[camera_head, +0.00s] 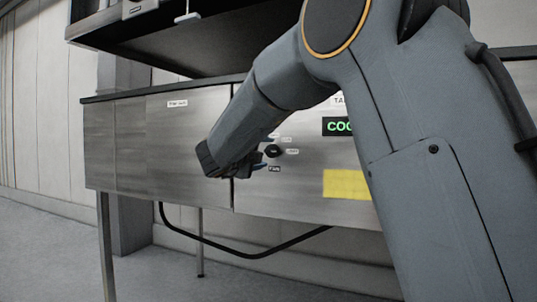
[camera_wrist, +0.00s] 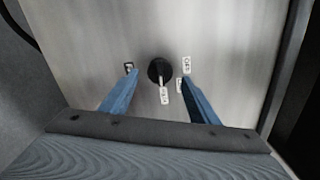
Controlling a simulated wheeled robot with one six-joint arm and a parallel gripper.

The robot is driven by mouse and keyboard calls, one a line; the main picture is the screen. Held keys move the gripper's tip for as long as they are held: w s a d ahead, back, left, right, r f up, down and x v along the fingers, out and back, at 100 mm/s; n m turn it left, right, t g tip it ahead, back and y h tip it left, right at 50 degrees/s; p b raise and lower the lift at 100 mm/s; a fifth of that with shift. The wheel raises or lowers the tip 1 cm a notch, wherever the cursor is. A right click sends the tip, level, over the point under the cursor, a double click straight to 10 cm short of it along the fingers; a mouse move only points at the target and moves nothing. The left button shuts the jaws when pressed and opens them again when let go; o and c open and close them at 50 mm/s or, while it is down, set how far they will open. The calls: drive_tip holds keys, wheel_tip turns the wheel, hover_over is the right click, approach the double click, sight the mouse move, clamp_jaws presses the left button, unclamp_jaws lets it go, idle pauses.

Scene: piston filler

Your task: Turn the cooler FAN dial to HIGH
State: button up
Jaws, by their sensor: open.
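The cooler FAN dial is a round black knob (camera_head: 272,150) on the steel cabinet front, with a small FAN label (camera_head: 274,169) under it. In the wrist view the knob (camera_wrist: 157,68) has a pale pointer mark that faces a white label (camera_wrist: 163,95) at the bottom of that view; its lettering is too small to read surely. Two more labels sit to the knob's right there. My gripper (camera_head: 262,166) is at the panel, and its blue fingers (camera_wrist: 158,77) are open, one on each side of the knob, with gaps visible. Whether the tips touch the panel is unclear.
A green-lettered display (camera_head: 338,126), partly hidden by my arm, and a yellow plate (camera_head: 346,184) are on the panel right of the dial. A dark shelf (camera_head: 190,45) overhangs the cabinet. A black hose (camera_head: 245,254) hangs below. The floor at left is clear.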

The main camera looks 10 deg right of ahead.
drive_tip(key=v, duration=0.4)
drive_tip(key=shift+s, duration=0.15)
